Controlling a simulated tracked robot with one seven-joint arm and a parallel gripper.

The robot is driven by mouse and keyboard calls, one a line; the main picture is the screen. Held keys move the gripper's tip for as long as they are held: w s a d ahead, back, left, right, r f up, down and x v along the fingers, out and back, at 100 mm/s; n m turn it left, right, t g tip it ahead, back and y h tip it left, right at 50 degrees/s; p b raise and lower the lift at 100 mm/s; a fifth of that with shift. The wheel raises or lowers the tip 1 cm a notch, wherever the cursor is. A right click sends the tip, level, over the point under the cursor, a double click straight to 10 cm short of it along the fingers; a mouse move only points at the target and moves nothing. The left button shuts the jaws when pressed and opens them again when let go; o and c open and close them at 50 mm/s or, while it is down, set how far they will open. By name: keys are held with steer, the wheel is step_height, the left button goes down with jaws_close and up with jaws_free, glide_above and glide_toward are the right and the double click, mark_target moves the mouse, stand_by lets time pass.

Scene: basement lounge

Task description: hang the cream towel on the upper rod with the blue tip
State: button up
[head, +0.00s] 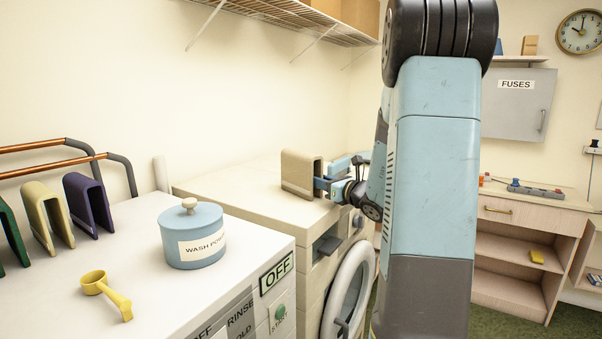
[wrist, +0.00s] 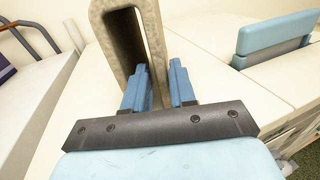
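The cream towel (head: 297,172), a stiff upside-down U, is at the top of the beige machine in the head view. It fills the upper left of the wrist view (wrist: 107,45). My gripper (head: 322,185) has one blue finger inside the U and one outside, with one leg of the towel between the fingertips (wrist: 160,88); no clear gap shows. I cannot tell whether the towel touches the machine. Two copper-coloured rods with dark grey bent ends, an upper one (head: 35,146) and a lower one (head: 55,166), are at the far left. No blue tip shows on either.
Green (head: 10,235), pale yellow (head: 45,215) and purple (head: 88,205) folded pieces stand below the rods. A blue wash powder pot (head: 190,240) and a yellow scoop (head: 105,290) are on the white machine (head: 150,300). A wire shelf (head: 290,15) hangs above. A round door (head: 350,290) stands open.

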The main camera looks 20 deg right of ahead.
mark_target(298, 167)
steer(key=shift+r+x, duration=0.2)
steer(key=shift+x, duration=2.6)
steer(key=shift+d, duration=0.1)
jaws_close()
